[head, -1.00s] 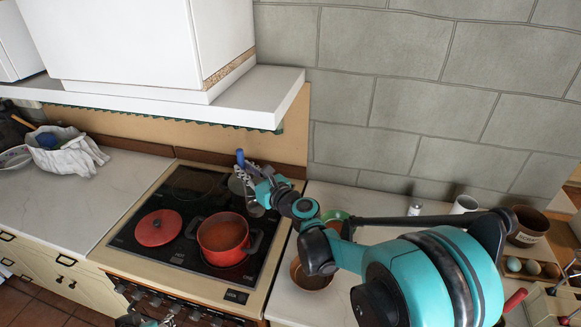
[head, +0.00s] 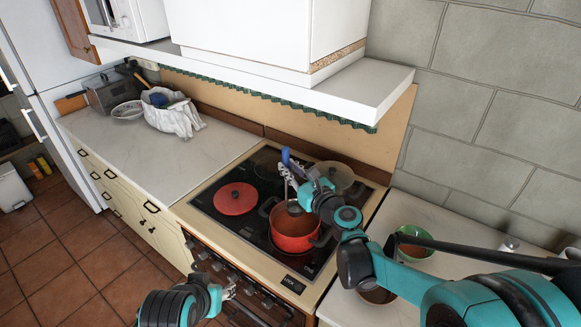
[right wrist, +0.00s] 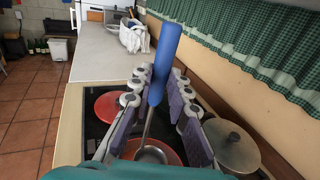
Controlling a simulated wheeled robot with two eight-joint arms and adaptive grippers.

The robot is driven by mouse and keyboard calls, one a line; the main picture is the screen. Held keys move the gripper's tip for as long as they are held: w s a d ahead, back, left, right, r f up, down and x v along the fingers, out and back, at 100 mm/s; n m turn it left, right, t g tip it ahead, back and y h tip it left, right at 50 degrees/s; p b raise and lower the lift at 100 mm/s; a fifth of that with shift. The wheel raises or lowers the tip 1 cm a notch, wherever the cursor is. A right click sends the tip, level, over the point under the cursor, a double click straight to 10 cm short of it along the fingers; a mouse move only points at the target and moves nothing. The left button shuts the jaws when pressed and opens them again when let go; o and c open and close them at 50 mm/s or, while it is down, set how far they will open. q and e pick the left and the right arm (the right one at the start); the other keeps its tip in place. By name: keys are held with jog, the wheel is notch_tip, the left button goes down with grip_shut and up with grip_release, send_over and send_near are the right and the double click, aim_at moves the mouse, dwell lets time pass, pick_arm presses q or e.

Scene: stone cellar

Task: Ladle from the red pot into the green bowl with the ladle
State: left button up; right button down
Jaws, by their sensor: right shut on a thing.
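The red pot (head: 290,243) stands open on the hob, with orange-red contents; its inside also shows in the right wrist view (right wrist: 176,157). My right gripper (head: 291,178) is shut on the blue handle of the ladle (right wrist: 165,62), which is held fairly upright. The ladle's metal bowl hangs over the pot's opening; I cannot tell whether it touches the contents. The green bowl (head: 418,250) is on the counter right of the hob, partly hidden by my right arm. My left gripper (head: 228,291) is low in front of the oven, away from everything; its jaws are too small to read.
A brown bowl (head: 378,296) is under my right arm. A white shelf (head: 350,98) overhangs the back. The left counter (head: 150,150) is mostly clear.

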jog(key=shift+f+b, duration=3.85)
jog(key=shift+f, duration=0.9)
jog(key=shift+r, duration=0.1)
notch_tip(320, 180, up, 11)
jog(key=p, duration=0.8)
jog(key=shift+p, duration=0.4)
